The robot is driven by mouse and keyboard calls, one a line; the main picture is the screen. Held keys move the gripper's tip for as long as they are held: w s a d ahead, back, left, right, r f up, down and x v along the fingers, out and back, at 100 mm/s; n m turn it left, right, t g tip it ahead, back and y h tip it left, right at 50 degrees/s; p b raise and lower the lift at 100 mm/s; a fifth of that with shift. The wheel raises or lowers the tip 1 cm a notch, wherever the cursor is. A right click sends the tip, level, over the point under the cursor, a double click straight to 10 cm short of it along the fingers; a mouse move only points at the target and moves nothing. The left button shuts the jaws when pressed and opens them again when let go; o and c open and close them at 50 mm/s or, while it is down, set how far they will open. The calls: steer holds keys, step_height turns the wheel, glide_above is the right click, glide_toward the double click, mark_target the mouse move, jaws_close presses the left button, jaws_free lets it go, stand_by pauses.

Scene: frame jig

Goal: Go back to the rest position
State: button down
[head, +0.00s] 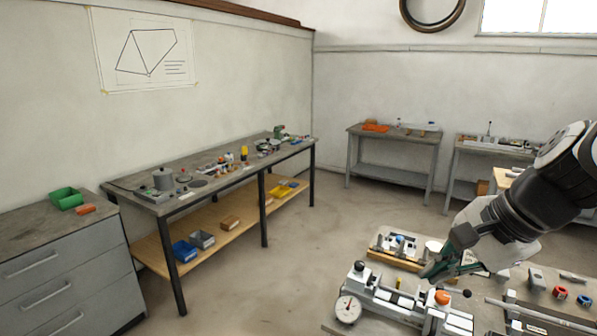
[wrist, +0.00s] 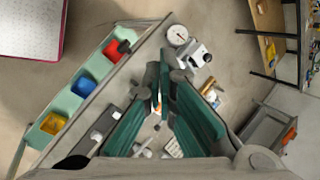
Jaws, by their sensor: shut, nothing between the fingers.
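My gripper (head: 436,272) is at the right of the head view, at the end of my arm, and points down to the left above the near workbench. Its green fingers are shut and hold nothing. In the wrist view my gripper (wrist: 158,105) fills the middle, with its fingertips together. The frame jig (head: 400,298) lies on the bench below and beside the fingers, with a round dial gauge (head: 347,309) at its left end and an orange knob (head: 442,297) on its right part. The dial gauge also shows in the wrist view (wrist: 178,34). Whether the fingers touch anything is hard to tell.
A second fixture (head: 398,246) stands behind the jig. Red and blue rings (head: 560,292) lie to the right. The wrist view shows a green tray (wrist: 36,136) with red, blue and yellow bins. A long side bench (head: 130,182) and a drawer cabinet (head: 50,275) stand left; the floor between is clear.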

steer(key=s+a+r+n+t+h, duration=0.1)
steer(key=s+a+r+n+h, duration=0.2)
steer(key=s+n, duration=0.9)
steer(key=shift+s+a+r+n, duration=0.15)
steer(key=shift+r+n, duration=0.05)
steer(key=shift+n, duration=0.9)
